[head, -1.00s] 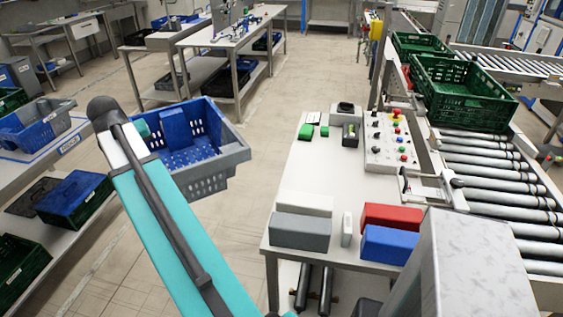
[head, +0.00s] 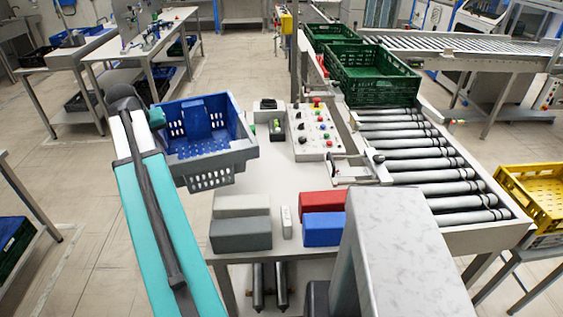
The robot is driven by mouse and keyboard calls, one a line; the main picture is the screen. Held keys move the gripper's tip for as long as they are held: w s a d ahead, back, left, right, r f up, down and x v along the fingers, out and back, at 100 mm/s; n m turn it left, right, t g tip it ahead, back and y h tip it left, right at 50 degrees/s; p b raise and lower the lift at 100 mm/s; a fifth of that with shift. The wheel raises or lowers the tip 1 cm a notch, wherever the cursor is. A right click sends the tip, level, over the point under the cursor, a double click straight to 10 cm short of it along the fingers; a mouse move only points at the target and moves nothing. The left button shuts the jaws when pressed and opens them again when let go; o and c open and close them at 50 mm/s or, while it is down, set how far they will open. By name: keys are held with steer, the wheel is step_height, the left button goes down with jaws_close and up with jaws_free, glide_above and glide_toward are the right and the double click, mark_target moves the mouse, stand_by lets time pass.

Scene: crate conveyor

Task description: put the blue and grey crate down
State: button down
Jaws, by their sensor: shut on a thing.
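The blue and grey crate (head: 218,161) hangs in the air, blue inside with a grey rim and slotted grey lower wall. It looks empty and tilts a little. It shows at the left edge of the white work table (head: 284,177), overlapping its far left corner in the picture. My gripper (head: 157,117) is at the crate's left far side, at the end of my teal arm. Its fingers are mostly hidden by the arm and the crate wall; it is shut on the crate.
On the table stand grey blocks (head: 240,235), a red block (head: 323,201), a blue block (head: 323,229) and a control panel (head: 314,131). A roller conveyor (head: 425,160) on the right carries green crates (head: 374,80); its near rollers are bare. A yellow crate (head: 535,190) stands far right.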

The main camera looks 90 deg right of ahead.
mark_target(224, 148)
steer(key=s+d+m, duration=0.1)
steer(key=s+d, duration=0.1)
steer(key=s, duration=0.4)
steer(key=s+d+m+g, duration=0.1)
steer(key=s+d, duration=0.2)
steer(key=s, duration=0.3)
steer(key=s+d+m, duration=0.1)
steer(key=s+d, duration=0.2)
steer(key=s, duration=0.3)
steer(key=shift+s+d+r+p, duration=0.15)
steer(key=shift+d+r+p, duration=0.1)
steer(key=shift+r+p, duration=0.15)
steer(key=shift+f+p, duration=0.9)
steer(key=shift+f, duration=2.2)
steer(key=shift+f+p, duration=0.6)
steer(key=shift+f, duration=1.4)
steer(key=c, duration=1.7)
jaws_free()
steer(key=shift+a, duration=0.1)
